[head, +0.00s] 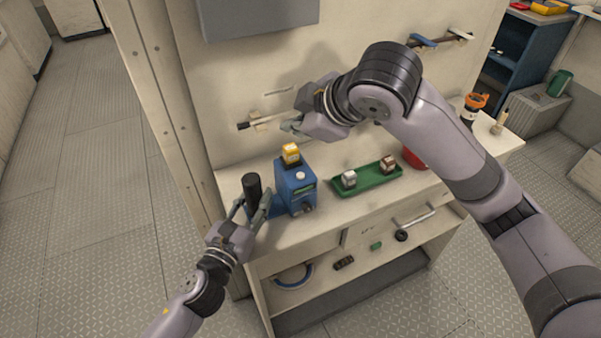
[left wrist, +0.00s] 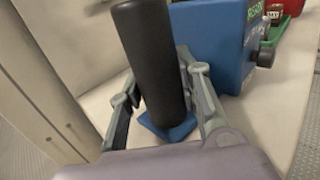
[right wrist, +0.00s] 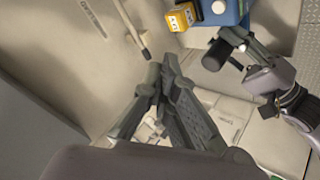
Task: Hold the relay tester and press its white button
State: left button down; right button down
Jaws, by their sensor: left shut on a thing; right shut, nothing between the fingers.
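The blue relay tester (head: 296,188) stands on the counter, with a yellow relay (head: 291,154) on its top and a white button (head: 300,175) on its upper face beside the relay. A black upright handle (head: 252,188) rises from a blue foot at its left. My left gripper (head: 250,209) is shut on this handle, which also shows between its fingers in the left wrist view (left wrist: 152,70). My right gripper (head: 291,125) is shut and empty, in front of the wall above the tester. In the right wrist view the white button (right wrist: 218,7) is near the top edge.
A green tray (head: 366,182) with a white-grey relay (head: 349,178) and a brown relay (head: 388,163) lies right of the tester. A red round thing (head: 414,157) stands behind my right arm. A wall-mounted bar (head: 262,122) is close to my right gripper.

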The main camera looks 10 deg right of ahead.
aim_at(298, 177)
jog(key=shift+f, duration=4.4)
jog(key=shift+f, duration=0.1)
jog(key=shift+f, duration=0.3)
jog(key=shift+f, duration=0.4)
jog(key=shift+r, duration=0.85)
jog(key=shift+r, duration=2.5)
